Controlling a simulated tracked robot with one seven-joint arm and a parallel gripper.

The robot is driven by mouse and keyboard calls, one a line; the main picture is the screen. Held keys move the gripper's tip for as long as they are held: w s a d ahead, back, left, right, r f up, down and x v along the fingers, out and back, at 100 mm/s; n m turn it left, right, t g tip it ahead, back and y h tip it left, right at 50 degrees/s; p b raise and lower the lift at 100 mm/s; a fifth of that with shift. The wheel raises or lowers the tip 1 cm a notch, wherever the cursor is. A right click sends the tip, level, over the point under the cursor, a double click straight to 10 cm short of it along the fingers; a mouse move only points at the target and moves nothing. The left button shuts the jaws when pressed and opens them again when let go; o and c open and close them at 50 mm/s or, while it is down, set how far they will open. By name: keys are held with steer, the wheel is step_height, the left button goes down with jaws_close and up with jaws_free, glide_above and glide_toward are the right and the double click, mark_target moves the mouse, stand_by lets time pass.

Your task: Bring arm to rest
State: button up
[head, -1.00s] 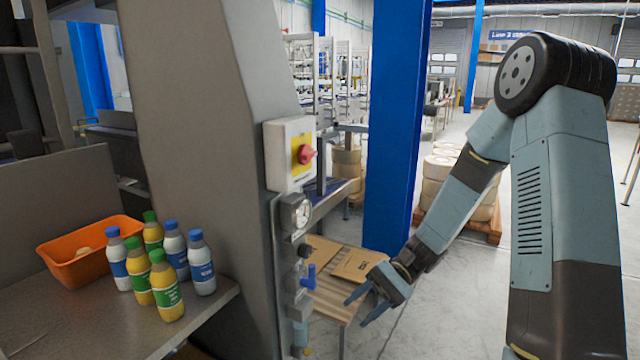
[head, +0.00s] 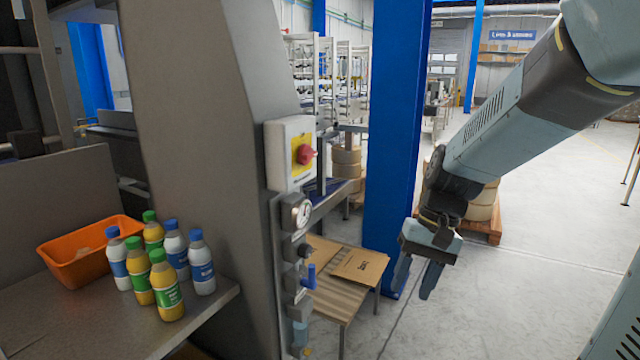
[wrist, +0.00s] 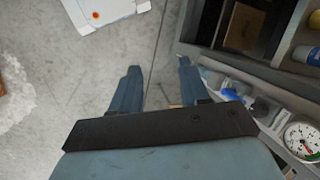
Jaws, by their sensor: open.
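My gripper (head: 416,278) hangs at the end of my arm, to the right of the wooden pallet table, in front of the blue column's foot in the head view. Its two blue-grey fingers point down, apart, with nothing between them. In the wrist view my gripper (wrist: 160,88) is open over bare grey floor. The arm reaches in from the upper right, and its shoulder is cut off by the picture's edge.
The grey machine carries a red switch (head: 305,154) and a gauge (head: 299,212). Flat cardboard (head: 360,265) lies on a low slatted table (head: 335,298). A blue column (head: 392,130) stands close behind my gripper. Bottles (head: 165,280) and an orange bin (head: 75,268) stand left.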

steer(key=s+d+r+t+h, duration=0.1)
steer(key=s+d+r+t, duration=0.2)
steer(key=r, duration=0.2)
steer(key=s+d+r+n+t+h, duration=0.1)
steer(key=s+d+r+t+h, duration=0.1)
steer(key=r, duration=0.4)
steer(key=shift+s+d+t, duration=0.75)
steer(key=shift+d+t, duration=0.1)
steer(key=shift+t, duration=0.35)
